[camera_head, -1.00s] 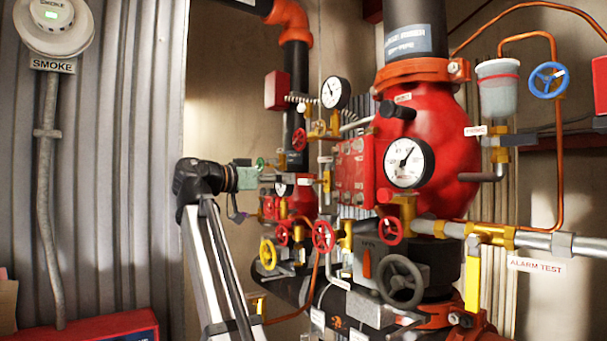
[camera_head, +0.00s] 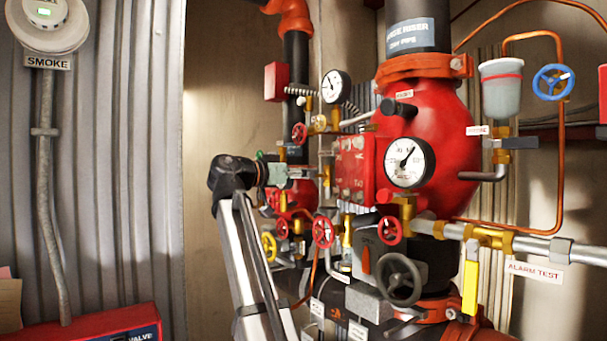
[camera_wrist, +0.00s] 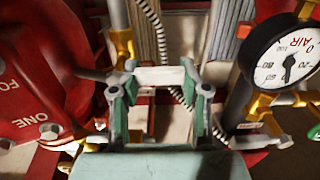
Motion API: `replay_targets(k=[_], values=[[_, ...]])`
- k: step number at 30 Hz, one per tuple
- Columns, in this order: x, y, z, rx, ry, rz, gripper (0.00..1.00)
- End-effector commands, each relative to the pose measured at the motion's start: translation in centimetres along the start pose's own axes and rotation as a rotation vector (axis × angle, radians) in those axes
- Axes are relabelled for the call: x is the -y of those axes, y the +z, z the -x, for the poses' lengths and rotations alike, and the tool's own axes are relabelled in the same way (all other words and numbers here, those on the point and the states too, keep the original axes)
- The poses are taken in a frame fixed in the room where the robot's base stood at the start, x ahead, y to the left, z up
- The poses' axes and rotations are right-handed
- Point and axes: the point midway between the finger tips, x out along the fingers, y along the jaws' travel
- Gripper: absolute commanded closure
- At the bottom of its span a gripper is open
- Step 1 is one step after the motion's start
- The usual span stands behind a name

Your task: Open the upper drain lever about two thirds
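My gripper (camera_head: 305,172) reaches in from the left at the pipework beside the red valve body. In the wrist view my gripper (camera_wrist: 160,72) has its two green-grey fingers wide apart. A pale flat piece (camera_wrist: 160,77) shows between the fingertips; I cannot tell whether they touch it or whether it lies behind them. No label marks the upper drain lever, so I cannot tell which part it is. A yellow lever (camera_head: 470,287) hangs down from the brass valve by the alarm test label (camera_head: 534,271), well right of my gripper.
Red handwheels (camera_head: 323,231), a grey handwheel (camera_head: 399,279) and a pressure gauge (camera_head: 409,162) crowd the riser. In the wrist view an air gauge (camera_wrist: 284,55) is close on the right and a red cover (camera_wrist: 35,85) on the left. Corrugated wall (camera_head: 120,150) stands left.

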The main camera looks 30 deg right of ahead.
Motion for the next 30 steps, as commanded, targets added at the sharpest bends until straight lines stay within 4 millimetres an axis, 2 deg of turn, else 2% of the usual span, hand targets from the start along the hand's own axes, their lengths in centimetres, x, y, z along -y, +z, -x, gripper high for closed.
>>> replay_targets(k=[1, 2, 17, 30], values=[[0.0, 0.0, 0.0, 0.0, 0.0, 0.0, 0.86], [0.0, 0.0, 0.0, 0.0, 0.0, 0.0, 0.9], [0.1, 0.4, 0.0, 0.0, 0.001, 0.076, 0.9], [-0.1, 1.9, 0.0, -0.001, 0.001, 0.427, 0.9]])
